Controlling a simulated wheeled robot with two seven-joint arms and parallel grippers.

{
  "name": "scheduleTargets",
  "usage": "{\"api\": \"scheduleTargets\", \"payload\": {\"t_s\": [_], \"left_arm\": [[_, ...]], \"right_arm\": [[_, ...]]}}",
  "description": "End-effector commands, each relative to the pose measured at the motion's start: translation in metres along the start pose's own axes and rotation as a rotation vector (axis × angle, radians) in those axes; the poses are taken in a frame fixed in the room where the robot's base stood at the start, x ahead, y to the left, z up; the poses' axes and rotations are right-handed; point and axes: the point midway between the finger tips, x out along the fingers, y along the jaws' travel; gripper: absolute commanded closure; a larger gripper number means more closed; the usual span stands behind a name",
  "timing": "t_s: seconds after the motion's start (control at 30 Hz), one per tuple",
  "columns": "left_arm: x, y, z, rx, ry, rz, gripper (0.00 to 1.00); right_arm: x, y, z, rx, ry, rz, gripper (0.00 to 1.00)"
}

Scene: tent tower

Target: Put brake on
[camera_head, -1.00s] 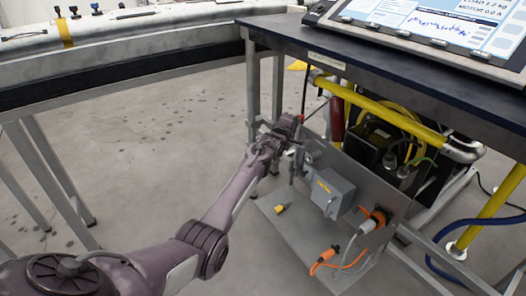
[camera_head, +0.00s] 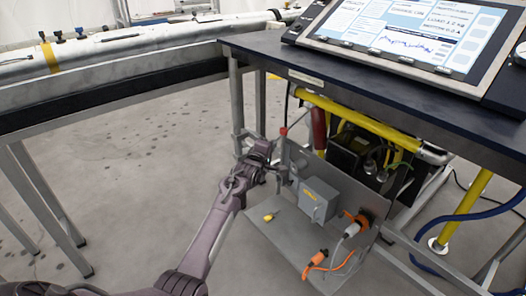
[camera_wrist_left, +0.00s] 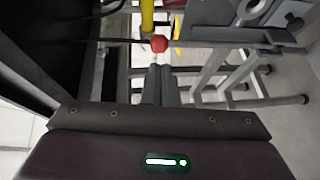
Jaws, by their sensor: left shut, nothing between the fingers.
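A lever with a red knob (camera_head: 283,131) stands upright at the left end of a grey metal panel under the dark table. The red knob also shows in the left wrist view (camera_wrist_left: 159,44), just beyond the fingertips. My left gripper (camera_head: 280,174) is beside the lever's shaft, below the knob. In the left wrist view its fingers (camera_wrist_left: 163,72) are together with nothing between them. I cannot tell whether they touch the lever. My right gripper is out of view.
A yellow pipe (camera_head: 375,123) runs behind. Open floor (camera_head: 140,170) lies to the left.

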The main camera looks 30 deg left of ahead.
Motion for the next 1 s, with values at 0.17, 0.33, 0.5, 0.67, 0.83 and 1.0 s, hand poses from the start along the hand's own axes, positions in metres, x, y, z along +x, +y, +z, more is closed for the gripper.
{"api": "scheduleTargets", "payload": {"t_s": [0.17,0.33,0.5,0.67,0.83,1.0], "left_arm": [[-0.033,-0.001,-0.001,0.000,0.002,-0.002,1.00],[-0.052,-0.002,-0.001,0.000,0.001,-0.002,1.00],[-0.059,-0.003,-0.001,0.001,0.002,-0.002,1.00],[-0.059,-0.003,-0.001,0.001,0.002,-0.001,1.00],[-0.059,-0.003,-0.001,0.000,0.002,-0.002,1.00],[-0.059,-0.004,-0.001,0.003,0.001,-0.003,1.00]], "right_arm": [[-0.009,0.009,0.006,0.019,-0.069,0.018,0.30],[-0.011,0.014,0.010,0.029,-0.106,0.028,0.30],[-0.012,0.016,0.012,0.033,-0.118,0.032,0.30],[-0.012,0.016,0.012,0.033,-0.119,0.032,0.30],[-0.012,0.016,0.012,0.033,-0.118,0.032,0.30],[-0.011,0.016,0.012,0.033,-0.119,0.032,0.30]]}}
